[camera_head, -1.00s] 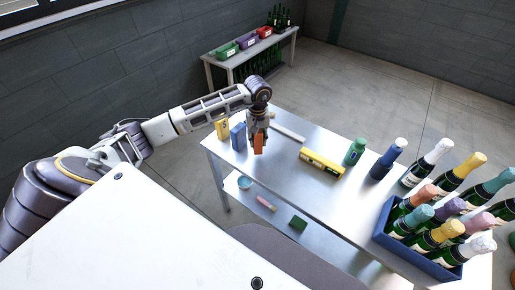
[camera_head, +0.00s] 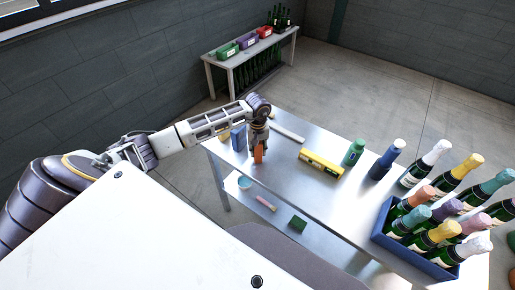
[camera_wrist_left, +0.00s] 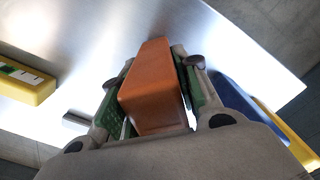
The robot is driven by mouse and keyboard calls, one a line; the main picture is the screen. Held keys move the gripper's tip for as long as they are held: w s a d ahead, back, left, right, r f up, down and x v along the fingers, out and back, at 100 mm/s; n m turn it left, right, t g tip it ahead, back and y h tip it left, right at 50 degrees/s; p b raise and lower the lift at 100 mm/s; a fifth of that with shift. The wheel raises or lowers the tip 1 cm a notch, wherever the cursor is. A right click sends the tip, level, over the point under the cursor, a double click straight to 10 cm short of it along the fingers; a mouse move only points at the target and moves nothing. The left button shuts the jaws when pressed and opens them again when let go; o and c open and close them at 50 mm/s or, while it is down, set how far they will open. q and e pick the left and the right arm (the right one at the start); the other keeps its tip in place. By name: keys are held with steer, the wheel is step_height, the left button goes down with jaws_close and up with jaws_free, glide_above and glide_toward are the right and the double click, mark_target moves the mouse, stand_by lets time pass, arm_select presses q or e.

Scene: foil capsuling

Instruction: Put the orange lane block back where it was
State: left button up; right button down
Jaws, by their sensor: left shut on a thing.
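The orange lane block (camera_head: 258,154) is between the fingers of my left gripper (camera_head: 258,143), which is shut on it over the left end of the metal table. In the left wrist view the orange block (camera_wrist_left: 152,88) fills the space between the green-padded fingers (camera_wrist_left: 150,100). Whether its lower end touches the table is hard to tell. The blue block (camera_head: 238,138) stands just left of the gripper, with the yellow block (camera_head: 224,137) behind it, partly hidden by my arm. My right gripper is not in view.
A yellow box (camera_head: 321,163) lies mid-table, with a white bar (camera_head: 288,132) near the far edge. Bare table (camera_head: 290,180) lies right of the gripper.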

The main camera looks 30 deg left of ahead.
arm_select(q)
steer(key=shift+f, duration=0.15)
steer(key=shift+f, duration=0.15)
steer(key=o, duration=1.1)
steer(key=shift+o, duration=0.2)
step_height(320, 180, up, 10)
steer(key=shift+r+b, duration=0.1)
steer(key=shift+b, duration=0.95)
steer(key=shift+r, duration=1)
